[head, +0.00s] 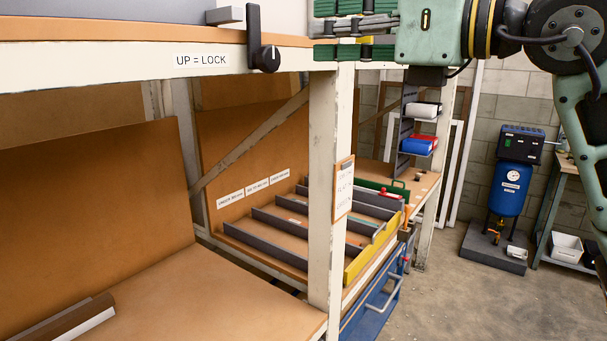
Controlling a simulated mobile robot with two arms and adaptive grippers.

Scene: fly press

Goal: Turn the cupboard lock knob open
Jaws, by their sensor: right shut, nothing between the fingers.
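A black knob (265,58) with an upright black lever sits on the pale front rail at the upper left of the head view. The lever points up, and a short white mark shows on the round part. A label (202,61) to its left reads "UP = LOCK". My right gripper (326,28) is at the top middle, pointing left, with green finger pads. It is shut with nothing held, and in the picture it is to the right of the lever and apart from it. My left gripper is not in view.
A pale upright post (328,200) stands below my right gripper. A small grey block (225,15) is left of the lever. Under the rail are an open wooden shelf and a divided tray with a yellow front edge (358,264). Open floor (440,300) lies at right, before a blue machine (508,188).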

